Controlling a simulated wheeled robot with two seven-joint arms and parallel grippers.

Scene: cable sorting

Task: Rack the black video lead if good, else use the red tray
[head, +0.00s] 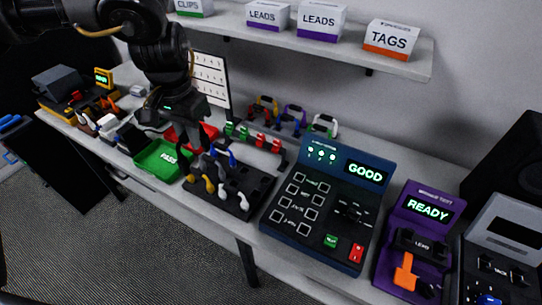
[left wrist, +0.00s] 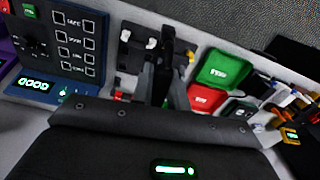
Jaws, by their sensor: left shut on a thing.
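My left gripper (head: 203,160) reaches down over the black block with slots (head: 262,190), beside the green tray. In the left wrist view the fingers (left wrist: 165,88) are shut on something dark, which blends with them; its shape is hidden. White, yellow and blue plug ends stand in the block. The red tray (head: 208,131) lies behind the green tray marked PASS (head: 150,171); the red tray also shows in the left wrist view (left wrist: 203,100). The blue tester (head: 290,222) reads GOOD. A rack with several coloured leads (head: 262,141) stands behind. My right gripper is out of view.
The purple tester (head: 388,265) at the right reads READY, with an orange-handled piece on it. A grey device (head: 505,235) stands at far right. A wall shelf (head: 400,62) carries labelled boxes. Several small devices (head: 75,95) crowd the table's left end.

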